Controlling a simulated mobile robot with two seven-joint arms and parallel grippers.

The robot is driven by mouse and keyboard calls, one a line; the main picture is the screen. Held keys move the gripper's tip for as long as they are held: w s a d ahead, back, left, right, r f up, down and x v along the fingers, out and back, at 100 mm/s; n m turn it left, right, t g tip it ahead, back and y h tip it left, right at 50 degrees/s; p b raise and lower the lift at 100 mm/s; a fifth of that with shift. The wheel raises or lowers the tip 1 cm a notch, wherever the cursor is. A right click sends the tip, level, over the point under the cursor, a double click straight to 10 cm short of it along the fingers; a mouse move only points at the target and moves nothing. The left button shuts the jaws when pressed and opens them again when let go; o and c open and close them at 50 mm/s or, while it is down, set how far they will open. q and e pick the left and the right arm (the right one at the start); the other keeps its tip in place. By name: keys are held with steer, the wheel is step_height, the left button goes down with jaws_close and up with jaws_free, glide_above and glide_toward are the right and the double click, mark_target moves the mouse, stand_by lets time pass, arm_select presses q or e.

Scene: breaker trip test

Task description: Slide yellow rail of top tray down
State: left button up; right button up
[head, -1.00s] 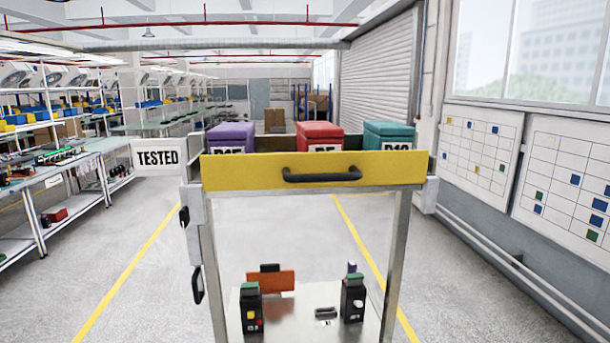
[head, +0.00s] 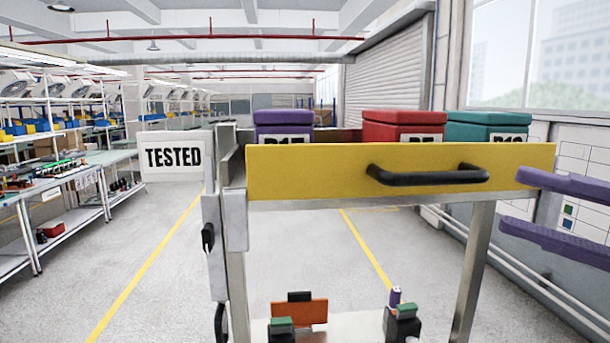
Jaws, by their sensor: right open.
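The yellow rail (head: 310,172) runs across the front of the top tray, with a black handle (head: 430,176) on its face. It stands raised and hides the lower part of the tray's contents. Behind it in the top tray (head: 232,165) are a purple box (head: 283,118), a red box (head: 402,127) and a teal box (head: 490,128). My right gripper (head: 525,205) comes in from the right edge with two purple fingers spread apart and empty. It is near the rail's right end, apart from the handle. My left gripper is not in view.
A white TESTED sign (head: 174,157) sticks out left of the tray. A lower shelf holds an orange block (head: 299,312) and dark breaker units (head: 403,322). Shelved workbenches (head: 70,190) line the left. The floor between is clear.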

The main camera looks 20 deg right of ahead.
mark_target(447, 182)
steer(key=p+x, duration=0.1)
steer(key=x, duration=0.1)
steer(key=p+x, duration=0.1)
steer(key=x, duration=0.2)
steer(key=p+x, duration=0.1)
steer(key=x, duration=0.1)
steer(key=shift+w+a+r, duration=0.15)
steer(key=shift+w+r, duration=0.1)
steer(key=shift+r, duration=0.1)
steer(key=shift+f+p+x, duration=0.2)
steer(key=shift+p+x, duration=0.1)
steer(key=shift+x, duration=0.6)
jaws_close()
stand_by(0.5)
